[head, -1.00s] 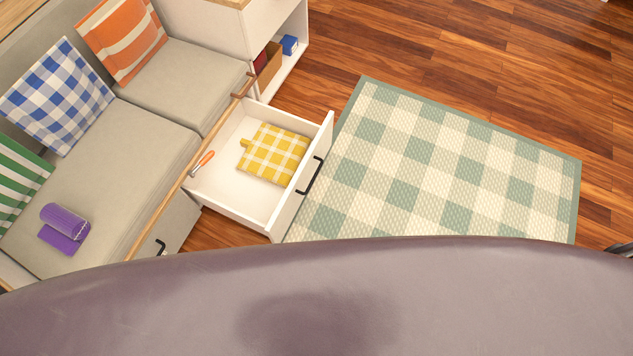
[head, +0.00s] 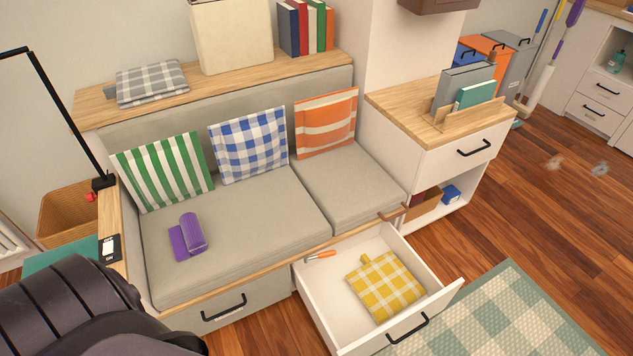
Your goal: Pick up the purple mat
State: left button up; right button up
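The purple mat (head: 188,236) lies on the left part of the grey bench cushion (head: 255,240), near the green-striped pillow. It is partly rolled, with a flat end lying on the cushion. Nothing holds it. Neither of my grippers shows in the head view. A dark part of my own body fills the lower left corner, apart from the mat.
The drawer (head: 332,312) under the bench stands open, holding a yellow checked pad (head: 384,287) and an orange-handled tool (head: 321,255). A second drawer (head: 228,308) is shut. A green checked rug (head: 500,318) lies at lower right. Open wooden floor extends to the right.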

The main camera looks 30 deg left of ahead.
aim_at(178, 243)
jog(key=u, duration=2.05)
jog(key=i+j+u, duration=0.4)
jog(key=i+j, duration=0.1)
jog(key=i, duration=0.05)
